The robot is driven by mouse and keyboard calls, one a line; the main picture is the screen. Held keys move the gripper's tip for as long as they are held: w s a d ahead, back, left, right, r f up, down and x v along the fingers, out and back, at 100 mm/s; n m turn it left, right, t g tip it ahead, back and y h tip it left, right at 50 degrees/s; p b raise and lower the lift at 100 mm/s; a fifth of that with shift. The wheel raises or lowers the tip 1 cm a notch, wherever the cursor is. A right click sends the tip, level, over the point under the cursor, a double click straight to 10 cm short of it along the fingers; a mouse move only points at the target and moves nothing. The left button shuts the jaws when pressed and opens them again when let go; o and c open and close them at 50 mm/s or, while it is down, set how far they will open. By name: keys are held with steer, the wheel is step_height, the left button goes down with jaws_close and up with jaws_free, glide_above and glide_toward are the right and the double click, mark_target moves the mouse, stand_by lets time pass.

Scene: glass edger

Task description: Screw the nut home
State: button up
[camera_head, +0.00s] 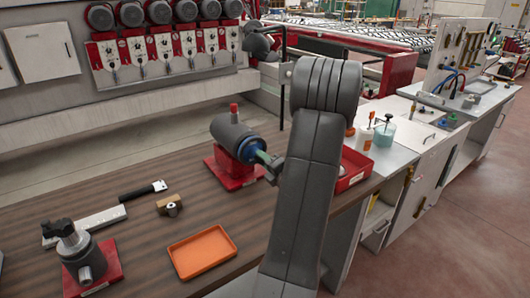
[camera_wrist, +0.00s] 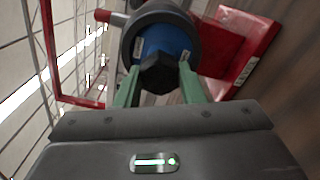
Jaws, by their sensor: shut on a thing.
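The nut is a black hexagonal piece (camera_wrist: 160,74) in the wrist view, in front of the blue face (camera_wrist: 172,42) of a grey cylindrical body. That body (camera_head: 232,133) stands on a red base (camera_head: 232,172) on the bench in the head view. My gripper (camera_wrist: 158,82) has its green fingers shut on the nut, one finger on each side. In the head view, my gripper (camera_head: 263,158) reaches the blue end of the body from the right. The nut is not clear there. The thread behind the nut is hidden.
An orange tray (camera_head: 201,252), a small brown block (camera_head: 169,205) and a black-handled tool (camera_head: 142,192) lie on the wooden bench (camera_head: 140,232). A second red-based fixture (camera_head: 84,262) stands at front left. A red bin (camera_head: 352,168) sits behind my arm.

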steer(key=m+p, duration=0.5)
steer(key=m, duration=0.1)
stand_by(0.3)
steer(key=o, duration=1)
